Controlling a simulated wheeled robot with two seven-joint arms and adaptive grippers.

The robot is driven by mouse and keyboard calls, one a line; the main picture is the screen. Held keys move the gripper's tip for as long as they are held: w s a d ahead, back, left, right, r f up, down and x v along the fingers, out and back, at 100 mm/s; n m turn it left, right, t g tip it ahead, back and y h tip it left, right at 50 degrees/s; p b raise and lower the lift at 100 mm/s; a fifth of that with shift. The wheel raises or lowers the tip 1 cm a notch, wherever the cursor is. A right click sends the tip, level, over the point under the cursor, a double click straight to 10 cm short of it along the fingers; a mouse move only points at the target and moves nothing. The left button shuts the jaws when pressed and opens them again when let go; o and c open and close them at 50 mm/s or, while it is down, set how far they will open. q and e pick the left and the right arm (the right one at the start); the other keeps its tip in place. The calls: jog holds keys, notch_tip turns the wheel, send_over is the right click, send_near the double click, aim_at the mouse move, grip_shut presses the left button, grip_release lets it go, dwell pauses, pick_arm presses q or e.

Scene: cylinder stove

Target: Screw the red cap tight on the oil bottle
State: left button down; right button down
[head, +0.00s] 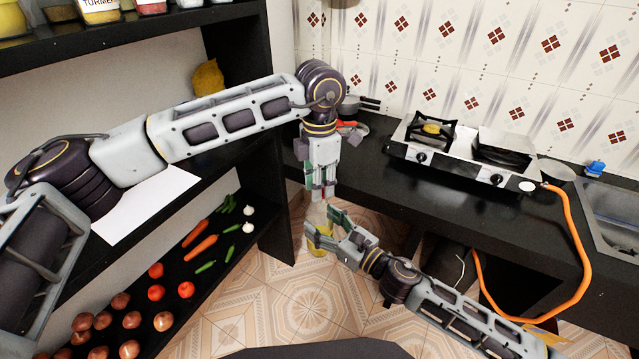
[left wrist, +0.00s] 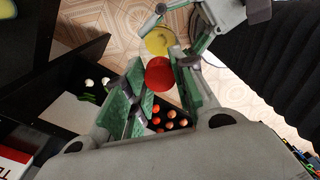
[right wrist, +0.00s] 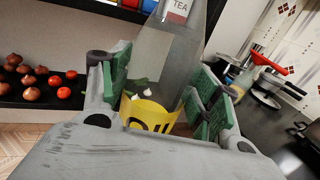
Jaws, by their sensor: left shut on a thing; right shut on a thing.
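My left gripper (head: 322,188) points down and is shut on the red cap (left wrist: 159,74), which sits between its green pads in the left wrist view. My right gripper (head: 330,228) is just below it and shut on the oil bottle (head: 317,214). The bottle is clear, with a yellow label (right wrist: 150,114) low on it between the right gripper's pads. In the head view the bottle stands roughly upright in mid-air, under the cap. The bottle's mouth is out of the right wrist view. I cannot tell whether the cap touches it.
A black shelf with onions, tomatoes, carrots (head: 201,248) and garlic stands at left. A black counter (head: 400,185) at right bears the stove (head: 465,150), pans and an orange hose (head: 577,240). Open tiled floor (head: 310,290) lies below the grippers.

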pick_arm(q)
jog(key=m, duration=0.4)
jog(key=shift+w+m, duration=0.15)
jog(key=shift+m, duration=0.15)
jog(key=m, duration=0.4)
jog(key=shift+m, duration=0.4)
jog(key=m, duration=0.4)
jog(key=shift+m, duration=0.3)
jog(key=m, duration=0.4)
jog(key=c, duration=1.2)
grip_release()
jog(key=shift+r, duration=0.1)
jog(key=shift+r, duration=2.15)
